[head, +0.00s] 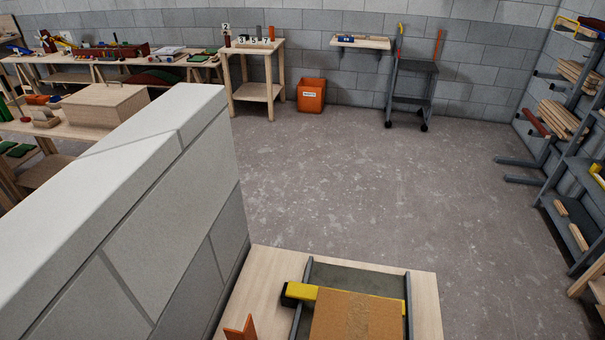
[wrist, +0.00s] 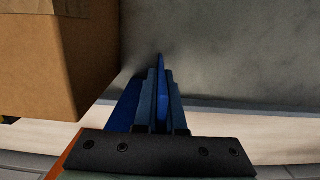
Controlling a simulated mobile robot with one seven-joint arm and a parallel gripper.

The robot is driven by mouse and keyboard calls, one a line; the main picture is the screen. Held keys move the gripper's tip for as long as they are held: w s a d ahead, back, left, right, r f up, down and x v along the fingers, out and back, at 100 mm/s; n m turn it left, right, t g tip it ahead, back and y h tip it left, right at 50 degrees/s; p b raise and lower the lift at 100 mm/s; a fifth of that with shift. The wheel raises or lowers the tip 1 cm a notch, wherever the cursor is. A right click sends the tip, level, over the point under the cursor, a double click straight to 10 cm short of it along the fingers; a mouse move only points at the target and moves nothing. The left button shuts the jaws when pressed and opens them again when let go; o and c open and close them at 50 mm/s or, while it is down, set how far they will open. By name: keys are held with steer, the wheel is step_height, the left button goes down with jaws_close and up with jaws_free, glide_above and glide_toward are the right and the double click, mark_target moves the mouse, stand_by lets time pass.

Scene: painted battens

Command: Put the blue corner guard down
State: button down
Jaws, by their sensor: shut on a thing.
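In the wrist view my gripper (wrist: 161,78) is shut on the blue corner guard (wrist: 124,106). One blue flange stands between the fingers and another spreads out to their left. The fingers hide part of the guard. The guard is over or near a grey surface (wrist: 220,50); I cannot tell whether it touches it. Neither the guard nor my gripper shows in the head view.
A cardboard box (wrist: 55,60) stands close left of the guard; it also shows in the head view (head: 357,316), near a yellow bar (head: 302,291) on a wooden table (head: 425,300). A block wall (head: 150,215) rises left. Open floor (head: 400,190) lies beyond.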

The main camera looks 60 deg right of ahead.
steer(key=c, duration=1)
jaws_free()
steer(key=shift+r, duration=0.1)
steer(key=r, duration=0.4)
steer(key=w+r, duration=0.1)
steer(key=r, duration=0.3)
steer(key=r+p, duration=0.1)
steer(key=r, duration=0.3)
steer(key=shift+w+a, duration=0.15)
steer(key=shift+a, duration=0.1)
